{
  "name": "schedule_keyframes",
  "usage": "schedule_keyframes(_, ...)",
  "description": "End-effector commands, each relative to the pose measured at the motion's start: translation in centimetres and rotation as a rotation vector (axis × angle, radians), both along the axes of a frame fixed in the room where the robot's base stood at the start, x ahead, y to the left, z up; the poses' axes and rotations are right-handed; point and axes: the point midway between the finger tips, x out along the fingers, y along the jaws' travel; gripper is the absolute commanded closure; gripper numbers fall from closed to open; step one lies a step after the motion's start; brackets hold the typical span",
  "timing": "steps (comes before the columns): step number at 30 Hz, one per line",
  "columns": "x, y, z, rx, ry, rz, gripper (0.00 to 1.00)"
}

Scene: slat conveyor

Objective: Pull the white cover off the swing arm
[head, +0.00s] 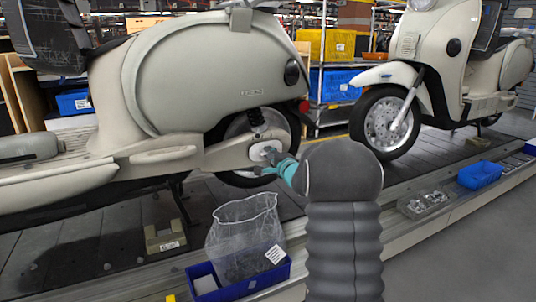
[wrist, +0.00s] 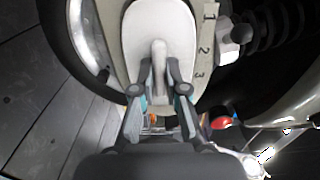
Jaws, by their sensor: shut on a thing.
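The white cover (head: 259,151) is a small rounded plate on the end of the cream swing arm (head: 222,158), at the rear wheel of the near scooter. In the wrist view the white cover (wrist: 150,28) sits against the swing arm (wrist: 203,68), with a raised tab pointing at me. My gripper (head: 270,160), with teal on its fingers, is at the cover. In the wrist view my gripper (wrist: 160,85) has its fingertips on both sides of the tab, shut on it. The cover still lies on the arm; any gap behind it is hidden.
Below stands a blue bin (head: 240,287) with a clear bag (head: 243,235). A grey parts tray (head: 424,203) and a blue tray (head: 480,175) lie along the conveyor edge. A second scooter (head: 445,70) stands to the right. In the wrist view a shock spring (wrist: 275,22) is close beside the cover.

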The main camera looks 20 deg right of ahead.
Motion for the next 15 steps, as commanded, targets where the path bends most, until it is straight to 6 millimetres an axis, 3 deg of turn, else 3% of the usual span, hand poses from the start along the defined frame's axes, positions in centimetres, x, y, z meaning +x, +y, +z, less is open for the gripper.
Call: schedule_keyframes(15, -3.6, 0.0, 0.0, 0.000, 0.001, 0.001, 1.00)
